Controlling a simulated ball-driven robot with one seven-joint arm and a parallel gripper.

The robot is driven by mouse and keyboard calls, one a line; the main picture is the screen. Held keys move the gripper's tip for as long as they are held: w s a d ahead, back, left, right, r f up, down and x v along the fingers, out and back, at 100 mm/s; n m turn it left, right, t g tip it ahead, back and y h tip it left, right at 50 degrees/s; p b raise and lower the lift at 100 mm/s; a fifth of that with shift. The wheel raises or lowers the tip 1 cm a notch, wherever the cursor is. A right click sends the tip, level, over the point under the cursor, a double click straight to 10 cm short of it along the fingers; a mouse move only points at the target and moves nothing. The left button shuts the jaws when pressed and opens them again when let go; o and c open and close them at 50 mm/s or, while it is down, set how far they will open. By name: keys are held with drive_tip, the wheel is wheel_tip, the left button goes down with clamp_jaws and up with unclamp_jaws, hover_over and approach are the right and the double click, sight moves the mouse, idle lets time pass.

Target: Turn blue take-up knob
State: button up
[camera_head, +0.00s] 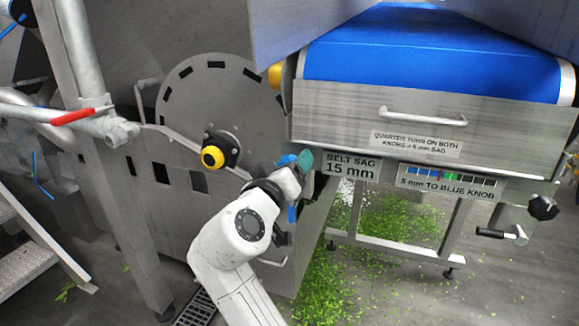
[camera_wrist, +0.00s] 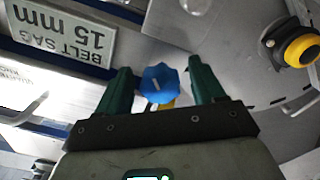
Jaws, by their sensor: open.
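The blue take-up knob (camera_wrist: 160,84) has a lobed rim and a pale line on its face. In the wrist view it lies between the two green fingertips of my gripper (camera_wrist: 161,80), with a gap on each side. In the head view a small part of the blue knob (camera_head: 287,159) shows behind my gripper (camera_head: 303,165), which hides the rest. My gripper is open. I cannot tell how deep the knob sits between the fingers. A "BELT SAG 15 mm" label (camera_head: 351,168) is just right of my gripper in the head view.
A yellow-and-black knob (camera_head: 212,157) sits on the round slotted plate at left. A blue belt (camera_head: 430,55) runs above a drawer-like panel with a handle (camera_head: 423,116). A black knob (camera_head: 542,207) is at far right. Chopped greens (camera_head: 345,260) litter the floor.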

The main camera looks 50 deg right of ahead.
drive_tip(key=p+v, duration=0.2)
drive_tip(key=v, duration=0.8)
drive_tip(key=shift+a, duration=0.3)
drive_tip(key=shift+s, duration=0.1)
drive_tip(key=s+d+f+n+g+y, duration=0.15)
drive_tip(key=s+f+y, duration=0.25)
drive_tip(key=f, duration=0.7)
drive_tip(key=s+d+f+n+y, duration=0.2)
drive_tip(key=s+f+n+y, duration=0.15)
drive_tip(key=f, duration=0.75)
drive_tip(key=s+a+f+n+g+y, duration=0.1)
drive_tip(key=s+a+f+g+y, duration=0.1)
drive_tip(key=s+a+f+y, duration=0.4)
drive_tip(key=s+a+f+n+g+y, duration=0.1)
drive_tip(key=s+a+f+g+y, duration=0.15)
drive_tip(key=s+f, duration=0.65)
wheel_tip(320, 180, up, 28)
drive_tip(key=p, duration=2.8)
drive_tip(key=shift+s+t+y, duration=0.3)
drive_tip(key=shift+t+y, duration=0.1)
drive_tip(key=shift+d, duration=0.1)
